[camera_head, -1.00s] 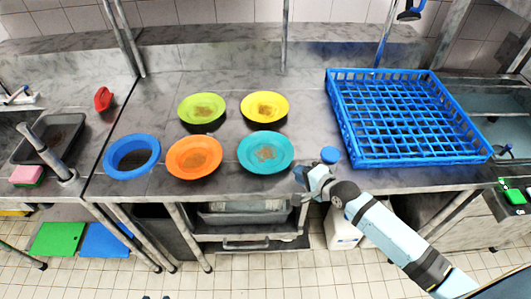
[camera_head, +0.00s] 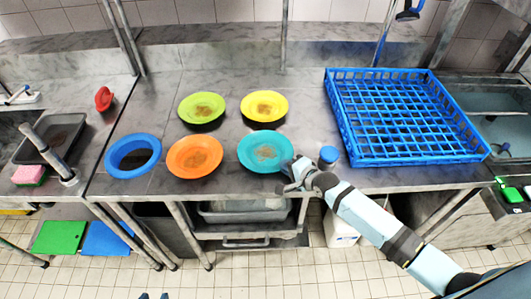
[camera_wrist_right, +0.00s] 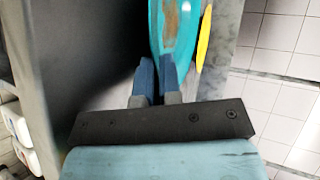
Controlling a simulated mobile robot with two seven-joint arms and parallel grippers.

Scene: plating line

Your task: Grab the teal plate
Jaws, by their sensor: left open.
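The teal plate (camera_head: 266,152), with a brown smear in its middle, lies on the steel counter at the front right of the group of plates. My right gripper (camera_head: 287,178) is at the plate's near right rim. In the right wrist view, the teal plate (camera_wrist_right: 176,28) is just beyond the two blue fingers (camera_wrist_right: 156,75), which stand close together at its rim. I cannot tell whether they are shut on it. Only the tips of my left gripper (camera_head: 154,296) show at the bottom edge, apart and empty, far below the counter edge.
An orange plate (camera_head: 195,157) is left of the teal one, with yellow (camera_head: 264,108) and green (camera_head: 202,108) plates behind. A small blue-topped item (camera_head: 328,155) is close to my right gripper, with a blue rack (camera_head: 345,130) beyond.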

